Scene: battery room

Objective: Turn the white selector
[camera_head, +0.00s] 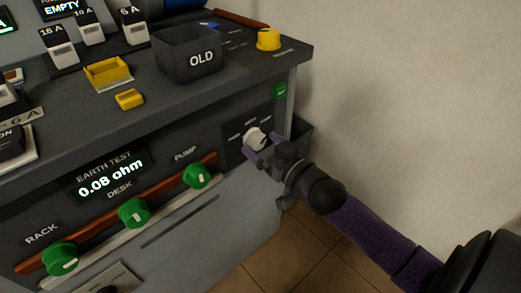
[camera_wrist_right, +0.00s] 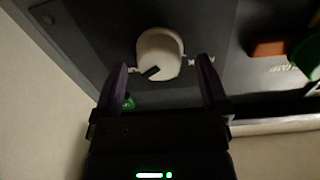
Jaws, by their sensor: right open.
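The white selector (camera_head: 255,138) is a round knob on a dark panel at the right end of the cabinet front. In the right wrist view the selector (camera_wrist_right: 160,52) shows a dark pointer mark at its lower side, with small labels beside it too blurred to read. My right gripper (camera_head: 262,147) is open in front of it. In the wrist view its two purple fingers (camera_wrist_right: 163,82) stand apart, pointing toward the knob, one on each side of its lower part. I cannot tell whether they touch it. My left gripper is not in view.
A display (camera_head: 108,178) reads 0.08 ohm. The bin marked OLD (camera_head: 188,50) and a yellow knob (camera_head: 268,39) stand on the top. Bare wall (camera_head: 410,90) lies to the right.

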